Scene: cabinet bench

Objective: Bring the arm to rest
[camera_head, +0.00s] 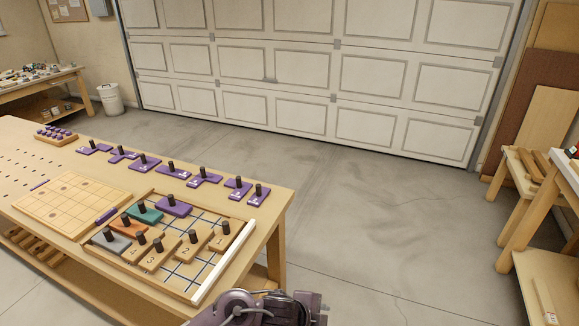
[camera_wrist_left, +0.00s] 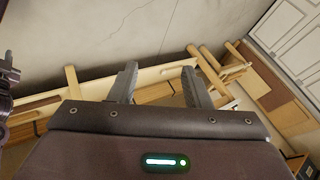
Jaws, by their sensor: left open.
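My left gripper (camera_wrist_left: 160,62) shows in the left wrist view. Its two dark fingers stand apart with nothing between them. Behind them are a bare wall and wooden furniture, at some distance. In the head view part of one of my arms (camera_head: 256,308) shows at the bottom middle, over the floor just right of the bench (camera_head: 150,297). No gripper fingers can be made out there. My right gripper is not clearly seen in either view.
A framed board (camera_head: 198,293) with numbered, knobbed pieces lies on the bench's near right. Purple knobbed pieces (camera_head: 205,179) line the far edge. A pale grid board (camera_head: 70,203) lies left. Open floor (camera_head: 370,230) spreads between bench and right-hand stands (camera_head: 530,205). A garage door (camera_head: 310,75) closes the back.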

